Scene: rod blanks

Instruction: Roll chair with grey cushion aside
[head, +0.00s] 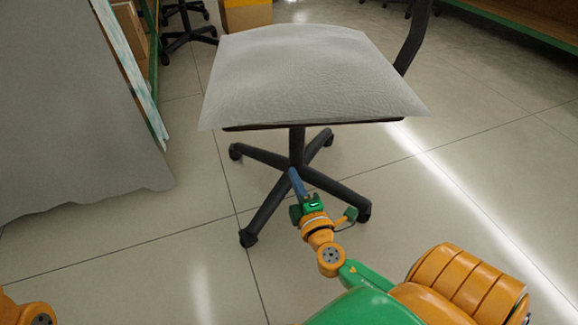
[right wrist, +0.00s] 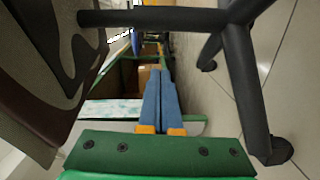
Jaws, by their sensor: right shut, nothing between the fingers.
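The chair with the grey cushion (head: 310,75) stands in the middle of the head view. It has a dark central column, a dark wheeled star base (head: 265,212) and a curved black upright at its right. My right gripper (head: 293,172) is low in front of the chair, below the seat, its blue fingers overlapping the base near the column's foot. In the right wrist view the two blue fingers (right wrist: 160,75) lie together with nothing between them. The column (right wrist: 150,18) and base legs show close by there; I cannot tell whether they touch. My left gripper is out of view.
A grey-draped thing (head: 70,110) stands at the left. Behind are another wheeled chair base (head: 188,35), a cardboard box (head: 245,14) and a green-edged shelf (head: 530,30) at the back right. Tiled floor right of the chair is clear.

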